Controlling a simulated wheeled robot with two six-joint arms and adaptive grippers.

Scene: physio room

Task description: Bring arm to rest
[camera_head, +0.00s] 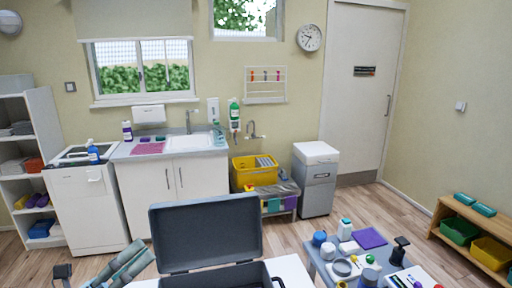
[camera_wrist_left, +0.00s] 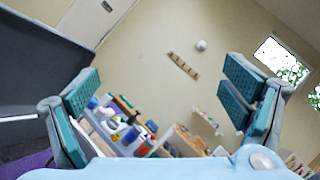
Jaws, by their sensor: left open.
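My left gripper (camera_head: 125,264) is at the bottom left of the head view, with its teal finger pads near the left edge of an open dark grey case (camera_head: 207,236). It looks empty. In the left wrist view my left gripper (camera_wrist_left: 162,97) has its two padded fingers wide apart, with nothing between them but distant room and a table of small items. My right gripper is not in view.
The case's lid stands up, on a white surface (camera_head: 292,268). To its right a low table (camera_head: 318,262) holds bottles, jars and a purple cloth (camera_head: 369,238). A wooden shelf (camera_head: 468,230) with bins stands at the right. Open floor lies behind the case.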

